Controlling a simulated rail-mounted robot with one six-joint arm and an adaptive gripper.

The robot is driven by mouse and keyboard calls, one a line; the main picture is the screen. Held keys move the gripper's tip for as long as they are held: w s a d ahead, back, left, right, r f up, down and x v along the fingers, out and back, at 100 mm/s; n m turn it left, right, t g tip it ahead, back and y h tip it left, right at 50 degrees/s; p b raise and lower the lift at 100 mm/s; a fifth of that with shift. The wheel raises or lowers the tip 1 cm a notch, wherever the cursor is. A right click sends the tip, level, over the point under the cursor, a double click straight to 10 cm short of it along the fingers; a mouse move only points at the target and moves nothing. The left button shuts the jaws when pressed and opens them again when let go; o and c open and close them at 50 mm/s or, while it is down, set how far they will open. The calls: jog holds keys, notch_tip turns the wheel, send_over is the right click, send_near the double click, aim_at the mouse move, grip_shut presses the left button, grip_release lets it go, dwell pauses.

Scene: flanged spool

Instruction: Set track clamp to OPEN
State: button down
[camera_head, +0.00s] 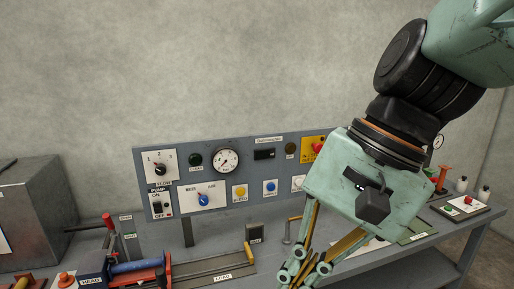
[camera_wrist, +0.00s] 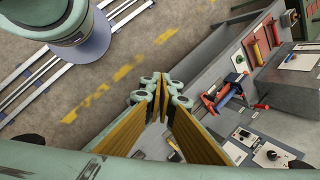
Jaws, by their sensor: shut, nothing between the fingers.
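No label reading track clamp is legible. A grey track (camera_head: 205,268) marked LOAD lies on the bench in the head view, with a yellow-handled lever (camera_head: 249,254) upright at its right end. A second, tan-topped lever (camera_head: 289,231) stands farther right; I cannot tell which is the clamp. My gripper (camera_head: 303,273) hangs in front of the bench, right of both levers, its lowest part near the frame's bottom edge. In the wrist view my gripper (camera_wrist: 161,82) has its fingertips together and is empty, apart from the bench fixtures.
A blue cylinder (camera_head: 137,267) with red parts lies at the left, near a grey box (camera_head: 30,210). Open floor (camera_wrist: 100,75) shows left of the bench in the wrist view.

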jog(key=s+d+n+t+h, duration=0.2)
jog(key=d, duration=0.6)
jog(key=s+d+r+n+t+h, duration=0.1)
jog(key=s+d+n+t+h, duration=0.1)
jog(key=d, duration=0.6)
jog(key=shift+s+n+h, duration=0.3)
jog(key=shift+s+n, duration=0.4)
jog(key=c, duration=3.4)
grip_release()
jog(key=shift+c, duration=0.2)
